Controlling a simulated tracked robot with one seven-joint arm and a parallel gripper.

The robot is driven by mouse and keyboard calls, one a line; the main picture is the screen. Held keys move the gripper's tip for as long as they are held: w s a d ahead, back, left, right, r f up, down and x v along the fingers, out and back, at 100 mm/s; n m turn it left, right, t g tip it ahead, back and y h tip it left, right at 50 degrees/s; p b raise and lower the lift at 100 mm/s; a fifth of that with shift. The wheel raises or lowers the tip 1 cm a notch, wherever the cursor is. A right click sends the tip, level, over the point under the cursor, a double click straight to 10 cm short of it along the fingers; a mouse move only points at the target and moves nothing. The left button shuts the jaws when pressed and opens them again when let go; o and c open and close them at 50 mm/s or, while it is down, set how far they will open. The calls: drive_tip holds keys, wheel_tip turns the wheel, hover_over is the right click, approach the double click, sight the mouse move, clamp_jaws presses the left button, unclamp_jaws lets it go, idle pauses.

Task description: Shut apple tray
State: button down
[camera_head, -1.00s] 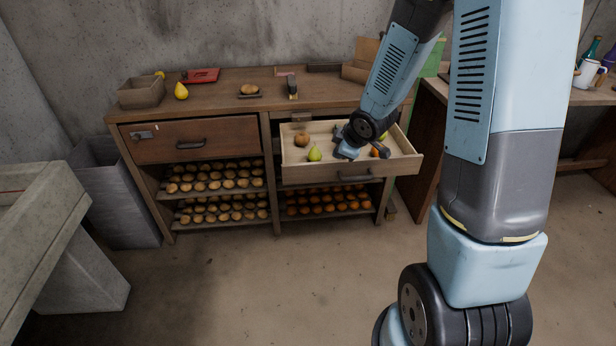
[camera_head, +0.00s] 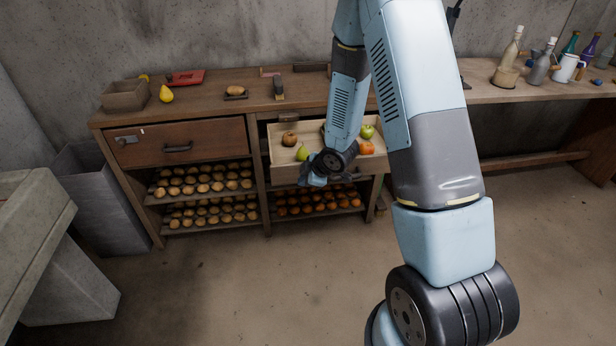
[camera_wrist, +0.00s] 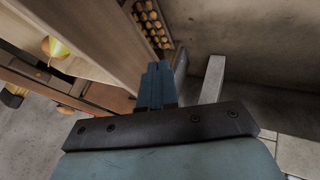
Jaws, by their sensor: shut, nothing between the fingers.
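The apple tray (camera_head: 284,172) is the pulled-out drawer on the right of the wooden cabinet, standing open. In it lie a brown fruit (camera_head: 290,139), a green pear (camera_head: 302,153), a green apple (camera_head: 367,131) and an orange-red fruit (camera_head: 367,148). My arm hides part of the tray and its right end. My gripper (camera_head: 316,180) is in front of the tray's front board, low down; whether it touches is unclear. In the wrist view its fingers (camera_wrist: 157,85) are together and empty, beside the board, with a yellow-green pear (camera_wrist: 56,47) beyond it.
A shut drawer (camera_head: 180,143) is on the left of the cabinet. Shelves below hold many round fruits (camera_head: 205,183). The top bears a yellow pear (camera_head: 166,93) and a box (camera_head: 125,96). A grey bin (camera_head: 105,200) stands left. The floor in front is clear.

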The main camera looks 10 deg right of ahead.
sight(291, 181)
drive_tip(key=shift+w+a+f, duration=0.25)
drive_tip(key=shift+w+f, duration=0.3)
drive_tip(key=shift+w, duration=0.45)
drive_tip(key=shift+w+a+f, duration=0.25)
drive_tip(key=shift+w+f, duration=0.3)
drive_tip(key=shift+w, duration=0.45)
drive_tip(key=shift+w+a+f, duration=0.25)
drive_tip(key=shift+w+f, duration=0.3)
drive_tip(key=shift+w, duration=0.45)
